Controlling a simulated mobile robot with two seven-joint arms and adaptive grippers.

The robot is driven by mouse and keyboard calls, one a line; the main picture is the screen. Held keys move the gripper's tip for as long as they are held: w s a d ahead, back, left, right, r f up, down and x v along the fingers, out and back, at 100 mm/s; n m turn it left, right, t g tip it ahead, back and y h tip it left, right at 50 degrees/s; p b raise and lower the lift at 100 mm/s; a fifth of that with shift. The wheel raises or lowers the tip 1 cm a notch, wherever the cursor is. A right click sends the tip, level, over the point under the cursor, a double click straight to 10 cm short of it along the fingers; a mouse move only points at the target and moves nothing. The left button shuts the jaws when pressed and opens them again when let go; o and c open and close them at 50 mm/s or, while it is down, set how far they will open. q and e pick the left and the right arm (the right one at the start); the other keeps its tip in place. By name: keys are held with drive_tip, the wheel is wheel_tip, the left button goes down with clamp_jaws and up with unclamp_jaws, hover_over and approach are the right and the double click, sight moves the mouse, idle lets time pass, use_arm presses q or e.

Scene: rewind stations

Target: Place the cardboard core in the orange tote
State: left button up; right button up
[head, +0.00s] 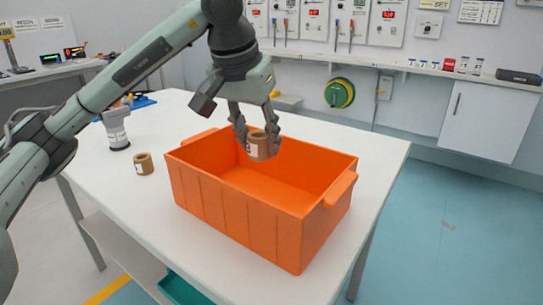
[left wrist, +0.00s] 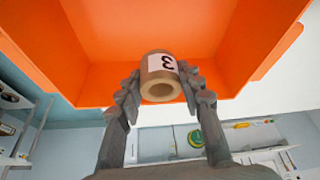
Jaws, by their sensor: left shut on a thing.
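The orange tote (head: 240,215) stands on the white table and looks empty inside. My left gripper (head: 257,140) is shut on a brown cardboard core (head: 258,148) with a white label. It holds the core over the tote's opening, near the far wall; the exact height above the floor of the tote is hard to tell. In the left wrist view the core (left wrist: 160,88) sits between the two fingers (left wrist: 160,92), its label showing a "3", with the orange tote (left wrist: 100,40) beyond it. A second brown core (head: 144,164) stands on the table left of the tote. My right gripper is not in view.
The white table (head: 330,270) has bare room around the tote. A grey and white cylindrical device (head: 117,130) stands at the left near the second core. A shelf with small items and a green hose reel (head: 339,93) are at the back wall.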

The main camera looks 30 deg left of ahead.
use_arm(q)
approach(260, 191)
drive_tip(key=shift+s+d+f, duration=0.15)
drive_tip(key=shift+s+d, duration=0.15)
drive_tip(key=shift+d, duration=0.3)
drive_tip(key=shift+s+d+f, duration=0.2)
drive_tip(key=shift+s+d, duration=0.1)
drive_tip(key=shift+d, duration=0.25)
drive_tip(key=shift+w+f+b, duration=0.1)
drive_tip(key=shift+f+b, duration=0.2)
drive_tip(key=shift+f, duration=2.05)
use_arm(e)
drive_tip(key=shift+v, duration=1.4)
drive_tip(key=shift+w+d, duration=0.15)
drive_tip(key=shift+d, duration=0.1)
use_arm(q)
drive_tip(key=shift+f, duration=0.1)
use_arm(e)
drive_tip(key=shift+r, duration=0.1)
use_arm(q)
drive_tip(key=o, duration=0.9)
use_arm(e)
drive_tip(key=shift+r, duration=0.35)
